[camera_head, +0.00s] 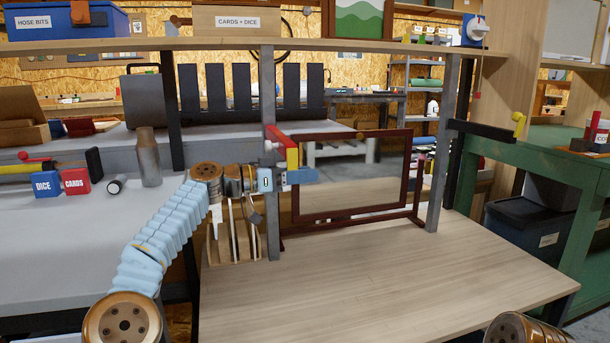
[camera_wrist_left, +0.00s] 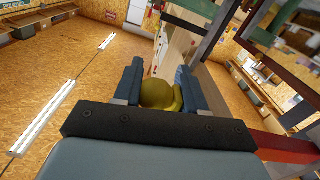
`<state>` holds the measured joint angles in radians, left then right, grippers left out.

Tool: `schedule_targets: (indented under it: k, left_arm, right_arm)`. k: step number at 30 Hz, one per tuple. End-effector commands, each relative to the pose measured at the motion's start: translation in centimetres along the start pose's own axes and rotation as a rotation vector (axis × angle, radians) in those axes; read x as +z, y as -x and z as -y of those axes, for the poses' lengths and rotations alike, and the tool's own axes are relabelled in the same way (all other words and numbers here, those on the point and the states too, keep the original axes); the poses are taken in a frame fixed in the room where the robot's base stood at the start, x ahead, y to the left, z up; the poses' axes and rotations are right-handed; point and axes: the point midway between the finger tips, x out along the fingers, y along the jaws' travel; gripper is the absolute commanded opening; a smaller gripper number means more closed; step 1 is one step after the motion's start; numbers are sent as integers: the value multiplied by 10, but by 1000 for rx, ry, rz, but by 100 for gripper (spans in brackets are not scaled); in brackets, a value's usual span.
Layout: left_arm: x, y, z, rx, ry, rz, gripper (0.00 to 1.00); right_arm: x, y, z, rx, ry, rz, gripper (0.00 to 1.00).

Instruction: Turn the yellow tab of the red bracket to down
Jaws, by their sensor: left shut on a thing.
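The red bracket (camera_head: 277,134) juts out from the left grey post under the shelf. Its yellow tab (camera_head: 292,156) hangs down from the bracket's end in the head view. My left gripper (camera_head: 293,177) is at the tab's lower end, with its blue fingers shut on it. In the left wrist view the yellow tab (camera_wrist_left: 158,95) sits between the two blue fingers, partly hidden by the gripper body. A red bar (camera_wrist_left: 288,147), likely the bracket, shows at the lower right there. My right gripper is out of view.
A dark red frame (camera_head: 410,165) stands on the plank bench (camera_head: 400,270) just right of the gripper. A wooden rack (camera_head: 218,250) stands behind my left wrist. A black bracket (camera_head: 480,131) with an upward yellow tab (camera_head: 519,123) is on the right post. The bench front is clear.

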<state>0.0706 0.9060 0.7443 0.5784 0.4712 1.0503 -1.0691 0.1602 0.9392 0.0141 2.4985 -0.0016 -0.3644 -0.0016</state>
Motion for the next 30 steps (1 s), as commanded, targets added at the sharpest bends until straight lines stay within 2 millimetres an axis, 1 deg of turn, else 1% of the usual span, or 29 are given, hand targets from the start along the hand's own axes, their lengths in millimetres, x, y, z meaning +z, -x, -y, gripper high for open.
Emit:
schedule_targets:
  k: [5, 6, 9, 17, 20, 23, 26, 30]
  left_arm:
    - [-1, 0, -1, 2, 0, -2, 0]
    - [-1, 0, -1, 2, 0, -2, 44]
    - [-1, 0, -1, 2, 1, -2, 57]
    - [0, 0, -1, 2, 2, 0, 57]
    - [1, 6, 0, 1, 1, -1, 57]
    - [2, 23, 1, -2, 1, -2, 57]
    - [3, 46, 1, -3, 1, -1, 57]
    - [2, 82, 1, -3, 1, -2, 57]
  right_arm:
    - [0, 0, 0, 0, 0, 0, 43]
    - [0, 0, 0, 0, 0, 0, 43]
    - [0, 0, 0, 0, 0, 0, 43]
    - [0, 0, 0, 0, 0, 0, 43]
    - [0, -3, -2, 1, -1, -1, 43]
    - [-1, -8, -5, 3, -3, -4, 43]
    - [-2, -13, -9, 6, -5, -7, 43]
    - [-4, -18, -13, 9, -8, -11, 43]
